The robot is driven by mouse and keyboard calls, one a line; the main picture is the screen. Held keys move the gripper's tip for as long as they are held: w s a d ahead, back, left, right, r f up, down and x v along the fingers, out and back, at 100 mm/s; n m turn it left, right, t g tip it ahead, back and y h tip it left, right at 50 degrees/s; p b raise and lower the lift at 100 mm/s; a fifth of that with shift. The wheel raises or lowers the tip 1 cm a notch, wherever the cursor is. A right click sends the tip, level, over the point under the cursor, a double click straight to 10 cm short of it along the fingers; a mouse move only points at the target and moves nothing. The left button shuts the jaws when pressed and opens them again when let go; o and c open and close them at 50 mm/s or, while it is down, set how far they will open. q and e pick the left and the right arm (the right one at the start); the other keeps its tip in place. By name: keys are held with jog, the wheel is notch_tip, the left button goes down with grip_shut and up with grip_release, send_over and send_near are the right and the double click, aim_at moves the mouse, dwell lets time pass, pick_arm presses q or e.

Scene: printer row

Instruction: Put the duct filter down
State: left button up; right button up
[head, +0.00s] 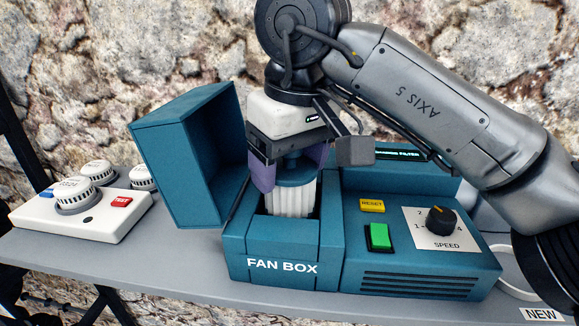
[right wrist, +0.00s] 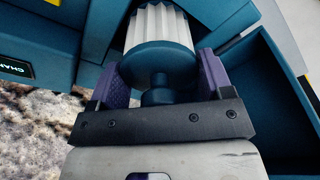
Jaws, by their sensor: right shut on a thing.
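The duct filter (head: 291,200) has a white pleated body and a teal cap with a knob. It is upright at the opening of the teal fan box (head: 282,267), with its lower end hidden inside. My right gripper (head: 290,172) is above the box, pointing down, with its purple fingers shut on the filter's cap. In the right wrist view the filter (right wrist: 158,30) sits between the two purple fingers (right wrist: 158,82). The fan box lid (head: 185,150) stands open on the left. My left gripper is not in view.
A control panel with a yellow reset button (head: 372,205), a green switch (head: 379,237) and a speed knob (head: 440,219) adjoins the box on the right. A white test unit (head: 80,215) with round filters stands left on the grey table (head: 190,265). A stone wall is behind.

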aim_at(298, 171)
jog(key=shift+f, duration=0.55)
jog(key=shift+f, duration=0.35)
jog(key=shift+f, duration=0.25)
jog(key=o, duration=1)
jog(key=r, duration=0.4)
jog(key=s+r, duration=0.1)
jog(key=r, duration=0.3)
jog(key=d+r+p, duration=0.1)
jog(key=r, duration=0.4)
jog(key=shift+s, duration=0.2)
